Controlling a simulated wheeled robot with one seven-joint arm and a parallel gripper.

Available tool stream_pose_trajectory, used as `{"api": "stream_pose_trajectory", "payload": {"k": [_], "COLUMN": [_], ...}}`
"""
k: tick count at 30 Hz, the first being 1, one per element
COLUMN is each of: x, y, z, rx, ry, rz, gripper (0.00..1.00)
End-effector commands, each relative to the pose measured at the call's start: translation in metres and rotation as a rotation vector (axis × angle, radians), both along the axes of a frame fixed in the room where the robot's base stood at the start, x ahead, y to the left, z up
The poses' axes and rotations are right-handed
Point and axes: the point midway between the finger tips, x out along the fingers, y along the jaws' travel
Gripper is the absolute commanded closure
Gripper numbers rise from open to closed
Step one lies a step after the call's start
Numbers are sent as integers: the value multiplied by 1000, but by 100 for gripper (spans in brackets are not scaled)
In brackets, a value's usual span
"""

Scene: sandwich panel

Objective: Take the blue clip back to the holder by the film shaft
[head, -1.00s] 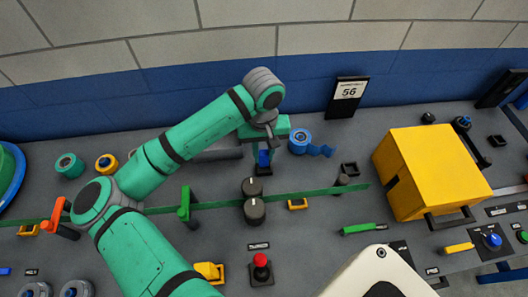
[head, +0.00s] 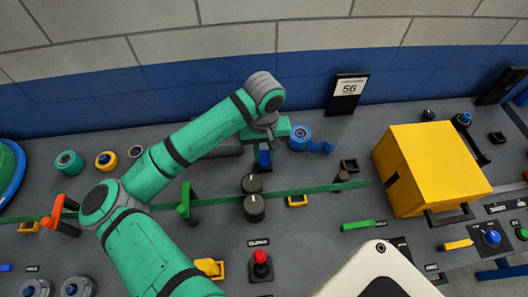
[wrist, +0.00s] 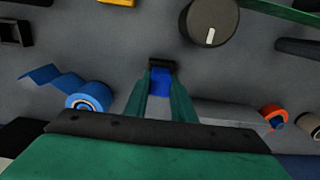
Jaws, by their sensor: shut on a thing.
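My gripper (head: 264,150) is shut on the blue clip (head: 264,158), pointing down behind the two black knobs. In the wrist view the blue clip (wrist: 161,82) sits between the fingertips of my gripper (wrist: 160,90). A small black piece (wrist: 162,65) shows right at the clip's end. I cannot tell whether the clip is seated in it or just above it. An empty black square holder (head: 349,166) lies to the right, beside a dark upright shaft (head: 343,180) at the green film's right end. This holder also shows at the wrist view's upper left (wrist: 15,33).
The green film strip (head: 310,191) runs across the panel past the black knobs (head: 254,208). A blue tape roll (head: 300,138) stands just right of my gripper. A yellow box (head: 425,165) stands farther right. Bare panel lies between the roll and the holder.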

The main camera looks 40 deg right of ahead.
Motion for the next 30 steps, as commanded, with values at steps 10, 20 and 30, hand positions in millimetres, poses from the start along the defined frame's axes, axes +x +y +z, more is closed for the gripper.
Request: {"api": "stream_pose_trajectory", "payload": {"k": [10,20,30], "x": [0,1,1], "y": [0,1,1], "z": [-1,-13,-16], "rx": [0,0,0], "ry": [0,1,-1], "rz": [2,2,2], "gripper": [100,100,100]}}
